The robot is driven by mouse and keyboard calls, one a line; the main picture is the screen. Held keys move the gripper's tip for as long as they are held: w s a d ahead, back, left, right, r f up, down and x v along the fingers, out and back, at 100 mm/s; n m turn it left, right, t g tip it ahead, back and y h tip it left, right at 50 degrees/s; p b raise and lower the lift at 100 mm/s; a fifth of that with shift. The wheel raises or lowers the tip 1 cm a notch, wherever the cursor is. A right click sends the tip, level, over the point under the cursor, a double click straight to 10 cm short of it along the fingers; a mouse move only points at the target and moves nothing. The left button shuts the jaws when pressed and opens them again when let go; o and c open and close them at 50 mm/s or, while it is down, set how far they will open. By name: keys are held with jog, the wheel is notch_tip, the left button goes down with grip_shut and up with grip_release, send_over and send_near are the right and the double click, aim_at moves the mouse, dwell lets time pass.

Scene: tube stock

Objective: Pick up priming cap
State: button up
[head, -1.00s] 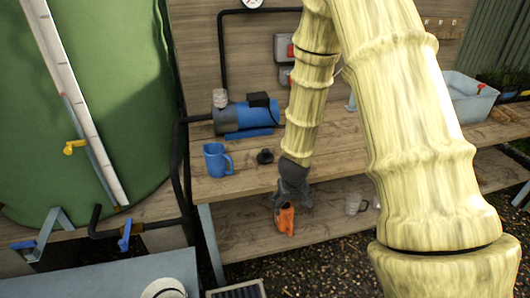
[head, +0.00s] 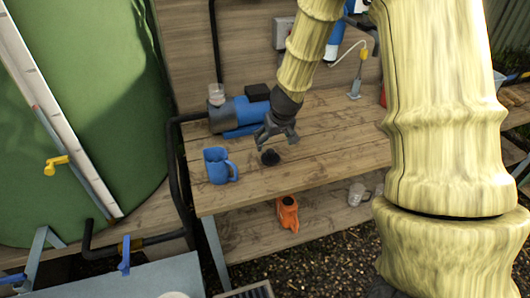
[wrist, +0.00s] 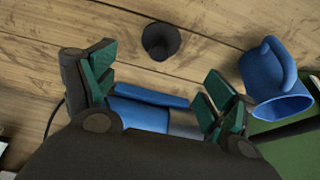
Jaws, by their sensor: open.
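The priming cap appears to be the small black round piece (head: 270,157) on the wooden bench top, right of the blue jug. It also shows in the wrist view as a dark, flared round piece (wrist: 161,42) at top centre, beyond the fingertips. My gripper (head: 275,139) is open and empty, just above and behind the cap in the head view. In the wrist view its green-padded fingers (wrist: 158,84) are spread wide, with nothing between them touching. The cap and gripper look apart; the exact height gap is hard to tell.
A blue jug (head: 217,166) stands left of the cap. A blue pump (head: 237,114) sits behind, near the gripper. An orange item (head: 288,213) and a clear jug (head: 357,193) are on the lower shelf (head: 245,232). The bench right of the cap is clear.

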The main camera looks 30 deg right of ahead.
aim_at(271, 152)
jog(key=x, duration=0.5)
jog(key=shift+w, duration=0.1)
jog(key=shift+f, duration=0.3)
jog(key=shift+x, duration=2.4)
jog(key=shift+d, duration=0.1)
jog(key=c, duration=1.1)
